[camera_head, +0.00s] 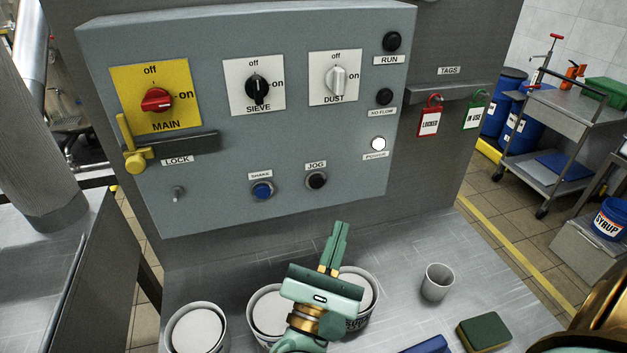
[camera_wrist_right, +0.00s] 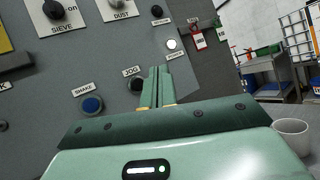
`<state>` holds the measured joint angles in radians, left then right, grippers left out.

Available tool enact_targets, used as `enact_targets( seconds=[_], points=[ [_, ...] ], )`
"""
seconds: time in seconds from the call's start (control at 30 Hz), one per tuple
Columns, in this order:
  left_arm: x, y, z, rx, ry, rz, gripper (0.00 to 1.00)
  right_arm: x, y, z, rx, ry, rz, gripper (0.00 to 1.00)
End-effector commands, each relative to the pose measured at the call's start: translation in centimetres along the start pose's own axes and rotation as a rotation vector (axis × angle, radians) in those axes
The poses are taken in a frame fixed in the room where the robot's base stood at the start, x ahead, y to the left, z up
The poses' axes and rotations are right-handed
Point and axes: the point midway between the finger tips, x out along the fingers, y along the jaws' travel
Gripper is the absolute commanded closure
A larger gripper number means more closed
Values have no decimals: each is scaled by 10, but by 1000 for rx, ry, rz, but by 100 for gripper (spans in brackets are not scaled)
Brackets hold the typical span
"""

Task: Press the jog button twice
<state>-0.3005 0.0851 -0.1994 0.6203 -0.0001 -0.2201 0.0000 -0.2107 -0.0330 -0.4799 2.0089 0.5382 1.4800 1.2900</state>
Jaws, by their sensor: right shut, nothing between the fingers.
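The jog button (camera_head: 316,180) is a black round button on the lower part of the grey control panel (camera_head: 220,150), under a JOG label. It also shows in the right wrist view (camera_wrist_right: 137,84), just left of the fingers. My right gripper (camera_head: 341,226) is green and shut, with nothing between its fingers. Its fingertips point up toward the panel, below and a little right of the jog button in the head view. In the right wrist view the fingertips (camera_wrist_right: 159,70) appear beside the button. I cannot tell the exact gap, but no contact shows. My left gripper is not in view.
A blue SHAKE button (camera_head: 262,191) sits left of the jog button. The MAIN (camera_head: 157,100), SIEVE (camera_head: 257,88) and DUST (camera_head: 335,80) knobs are above. The POWER lamp (camera_head: 378,143) is white. White tubs (camera_head: 196,327), a cup (camera_head: 437,282) and a sponge (camera_head: 484,332) stand on the bench.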

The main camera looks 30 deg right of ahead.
Motion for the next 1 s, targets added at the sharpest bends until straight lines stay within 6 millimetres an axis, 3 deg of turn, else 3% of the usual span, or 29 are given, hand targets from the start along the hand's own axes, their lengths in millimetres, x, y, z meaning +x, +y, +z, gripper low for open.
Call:
enact_targets(
  seconds=[0.27,0.7,1.0],
  points=[
    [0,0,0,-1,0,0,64,3,3,-3,1,0,1,100],
    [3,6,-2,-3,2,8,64,43,32,-32,2,1,0,100],
    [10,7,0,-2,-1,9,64,59,44,-44,1,1,1,100]
  ],
)
